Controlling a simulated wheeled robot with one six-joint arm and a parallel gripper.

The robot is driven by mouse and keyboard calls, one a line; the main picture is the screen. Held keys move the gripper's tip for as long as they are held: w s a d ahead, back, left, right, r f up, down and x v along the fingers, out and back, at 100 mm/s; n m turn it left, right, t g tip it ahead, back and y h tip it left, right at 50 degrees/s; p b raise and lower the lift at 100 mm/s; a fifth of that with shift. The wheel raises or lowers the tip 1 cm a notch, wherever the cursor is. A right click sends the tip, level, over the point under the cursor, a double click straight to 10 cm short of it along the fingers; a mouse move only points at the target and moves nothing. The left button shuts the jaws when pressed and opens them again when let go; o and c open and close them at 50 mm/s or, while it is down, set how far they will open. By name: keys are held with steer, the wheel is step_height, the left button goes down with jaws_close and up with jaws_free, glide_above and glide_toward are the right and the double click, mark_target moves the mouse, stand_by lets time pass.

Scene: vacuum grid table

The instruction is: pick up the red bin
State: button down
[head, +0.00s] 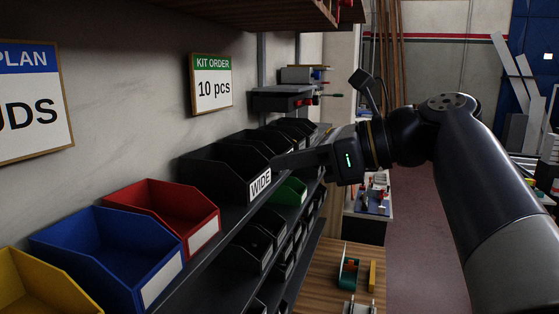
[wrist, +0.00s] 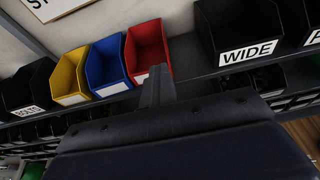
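The red bin (head: 165,212) stands on the upper shelf at the left in the head view, between the blue bin and the black WIDE bin. It is open-topped, has a white label on its front, and looks empty. In the wrist view the red bin (wrist: 148,45) is just beyond my fingertips, which overlap its lower front edge. My gripper (head: 277,163) is in front of the WIDE bin in the head view, right of the red bin and apart from it. In the wrist view its fingers (wrist: 159,72) are together with nothing between them.
The blue bin (head: 105,255) sits close beside the red bin, with a yellow bin (head: 35,290) further left. The black WIDE bin (head: 225,172) stands to the right, with bare shelf between. Lower shelves hold black bins and a green bin (head: 290,190). A wall is behind.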

steer(key=shift+c, duration=2.2)
jaws_free()
